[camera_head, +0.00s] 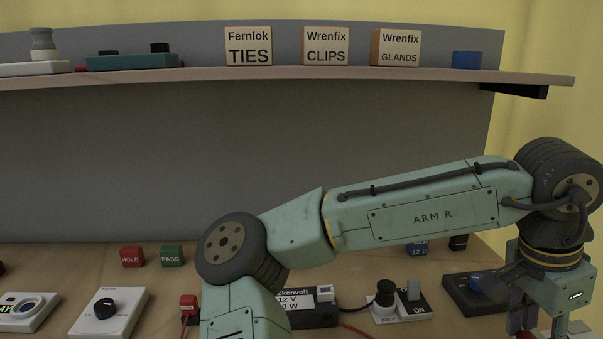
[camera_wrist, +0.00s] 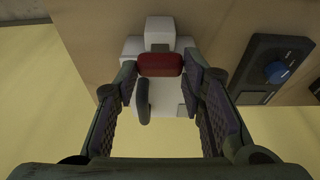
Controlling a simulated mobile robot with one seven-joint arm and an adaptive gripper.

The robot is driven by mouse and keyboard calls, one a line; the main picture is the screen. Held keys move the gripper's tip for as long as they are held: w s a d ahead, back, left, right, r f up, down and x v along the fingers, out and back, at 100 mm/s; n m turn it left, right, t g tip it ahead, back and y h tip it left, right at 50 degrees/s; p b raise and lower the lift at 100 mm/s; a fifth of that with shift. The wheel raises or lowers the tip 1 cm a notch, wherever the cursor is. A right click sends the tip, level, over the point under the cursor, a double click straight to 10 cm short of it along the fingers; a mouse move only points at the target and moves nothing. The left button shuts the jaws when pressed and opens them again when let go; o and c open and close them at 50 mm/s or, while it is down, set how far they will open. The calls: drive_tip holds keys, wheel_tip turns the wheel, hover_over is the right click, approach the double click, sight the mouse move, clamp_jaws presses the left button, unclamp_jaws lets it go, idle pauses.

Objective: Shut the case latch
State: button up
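A white case (camera_wrist: 158,98) with a red block-shaped part (camera_wrist: 160,65), probably the latch, lies under my gripper in the wrist view. My gripper (camera_wrist: 161,72) is open, its fingers standing apart on either side of the red part. I cannot tell whether the fingertips touch it. A dark, narrow piece (camera_wrist: 143,100) lies on the case beside the left finger. In the head view my gripper (camera_head: 523,318) points down at the bottom right, and the case is mostly cut off by the frame edge.
A dark box with a blue knob (camera_wrist: 277,71) stands right of the case in the wrist view; it also shows in the head view (camera_head: 475,285). A black power supply (camera_head: 312,312) and a switch plate (camera_head: 413,305) stand left of it. A shelf (camera_head: 290,77) runs above.

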drive_tip(key=c, duration=0.5)
drive_tip(key=shift+o, duration=0.2)
drive_tip(key=shift+d+r, duration=0.1)
drive_tip(key=shift+d, duration=0.1)
drive_tip(key=shift+d+p, duration=0.15)
drive_tip(key=shift+p, duration=0.15)
drive_tip(key=shift+d, duration=0.4)
